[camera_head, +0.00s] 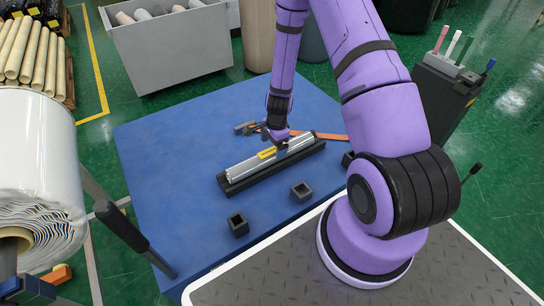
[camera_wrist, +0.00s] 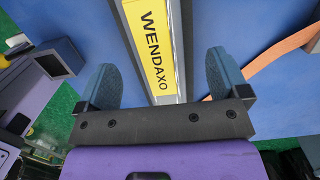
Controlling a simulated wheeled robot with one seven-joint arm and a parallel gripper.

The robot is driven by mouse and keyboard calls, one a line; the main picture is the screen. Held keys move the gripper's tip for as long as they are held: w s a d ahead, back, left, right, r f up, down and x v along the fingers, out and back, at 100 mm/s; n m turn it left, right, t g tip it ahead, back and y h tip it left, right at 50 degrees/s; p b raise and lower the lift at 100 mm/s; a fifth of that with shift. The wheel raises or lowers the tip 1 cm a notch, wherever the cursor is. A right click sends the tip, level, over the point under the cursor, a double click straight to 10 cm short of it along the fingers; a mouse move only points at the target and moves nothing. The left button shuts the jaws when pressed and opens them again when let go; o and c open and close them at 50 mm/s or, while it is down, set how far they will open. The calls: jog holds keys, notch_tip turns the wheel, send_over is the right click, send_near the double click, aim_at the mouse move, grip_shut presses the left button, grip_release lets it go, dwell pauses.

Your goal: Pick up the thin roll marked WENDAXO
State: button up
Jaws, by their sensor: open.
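The thin roll (camera_head: 262,159) is silvery and lies lengthwise along a black cradle (camera_head: 234,187) on the blue table. In the wrist view my gripper (camera_wrist: 162,82) is open, with one blue-grey finger on each side of the roll and a gap to each. Whether the fingertips reach below the roll's top cannot be told.
The blue table (camera_head: 165,165) has free room left of the cradle. Two small black square blocks (camera_head: 238,225) (camera_head: 301,191) stand in front of it. A large wrapped roll (camera_head: 35,150) stands at the left.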

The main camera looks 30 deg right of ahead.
aim_at(272, 150)
jog(key=shift+s+a+f, duration=0.1)
jog(key=shift+a+f, duration=0.05)
jog(key=shift+f, duration=0.9)
jog(key=shift+s+a+f, duration=0.1)
jog(key=shift+a+f, duration=0.05)
jog(key=shift+f, duration=0.9)
jog(key=shift+w, duration=0.1)
jog(key=c, duration=1.4)
jog(key=shift+o, duration=0.2)
jog(key=shift+r, duration=0.15)
